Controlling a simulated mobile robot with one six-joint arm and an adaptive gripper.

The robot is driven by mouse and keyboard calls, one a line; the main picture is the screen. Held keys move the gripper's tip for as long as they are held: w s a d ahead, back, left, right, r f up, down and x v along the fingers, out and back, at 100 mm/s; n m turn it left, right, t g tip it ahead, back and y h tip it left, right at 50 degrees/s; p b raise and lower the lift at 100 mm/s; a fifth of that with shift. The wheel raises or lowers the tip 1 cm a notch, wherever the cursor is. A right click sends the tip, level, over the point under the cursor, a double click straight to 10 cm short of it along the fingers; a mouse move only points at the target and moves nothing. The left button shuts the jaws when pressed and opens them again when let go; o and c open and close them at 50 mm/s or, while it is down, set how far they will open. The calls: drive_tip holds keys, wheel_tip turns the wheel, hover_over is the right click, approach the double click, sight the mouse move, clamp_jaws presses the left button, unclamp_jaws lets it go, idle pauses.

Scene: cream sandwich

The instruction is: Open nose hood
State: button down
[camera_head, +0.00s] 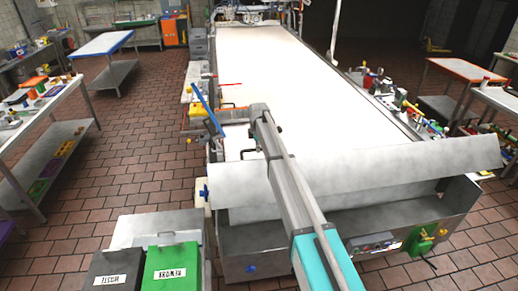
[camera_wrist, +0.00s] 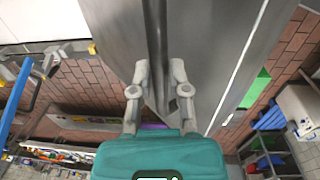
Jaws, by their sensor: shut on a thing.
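The nose hood (camera_head: 370,167) is a wide grey metal panel across the near end of the long white conveyor (camera_head: 290,70). It sits tilted, and a gap shows between its lower edge and the metal trough (camera_head: 290,237) below. My arm reaches over the hood in the head view and my gripper is hard to make out there. In the wrist view my gripper (camera_wrist: 158,68) has its two grey fingers on either side of a dark narrow bar (camera_wrist: 155,35) along the grey metal sheet (camera_wrist: 205,40), and is shut on it. Its exact contact is partly hidden.
A black bin (camera_head: 118,264) and a green bin (camera_head: 172,262) stand at the front left. A green box (camera_head: 423,238) is at the trough's right. Bottles and tools (camera_head: 400,100) crowd the conveyor's right side. Side tables (camera_head: 102,44) stand left; the brick floor between is clear.

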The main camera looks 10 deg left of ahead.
drive_tip(key=shift+w+a, duration=0.1)
drive_tip(key=shift+w, duration=0.15)
